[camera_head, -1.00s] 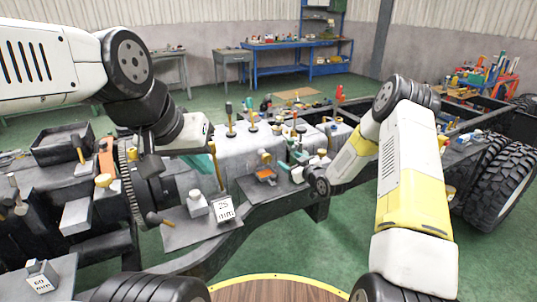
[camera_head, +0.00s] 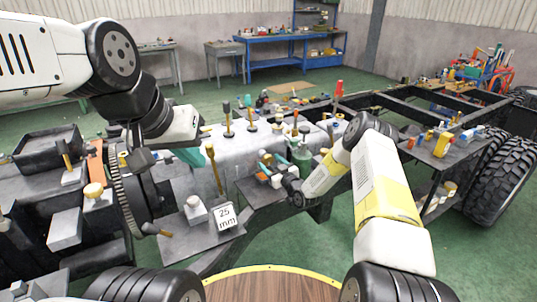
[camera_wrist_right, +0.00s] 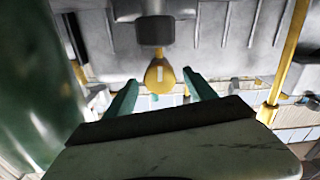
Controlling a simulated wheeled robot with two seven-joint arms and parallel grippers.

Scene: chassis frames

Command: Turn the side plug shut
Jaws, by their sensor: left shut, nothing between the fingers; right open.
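The side plug (camera_wrist_right: 160,74), a yellow rounded tab with a pale mark, hangs below a dark block on the grey casing in the right wrist view. My right gripper (camera_wrist_right: 160,93) is open, with one teal finger on each side of the tab's lower end; I cannot tell whether they touch it. In the head view my right gripper (camera_head: 266,165) is low at the casing's front side, and the plug is not clearly visible. My left gripper (camera_head: 190,156) is shut and empty by the casing's left end.
A green bottle-like object (camera_head: 300,151) stands close to my right gripper. A yellow rod (camera_wrist_right: 288,62) stands at the right in the wrist view. A 25 mm sign (camera_head: 226,217) sits on the near plate. Frame rails and large tyres (camera_head: 505,180) are at right.

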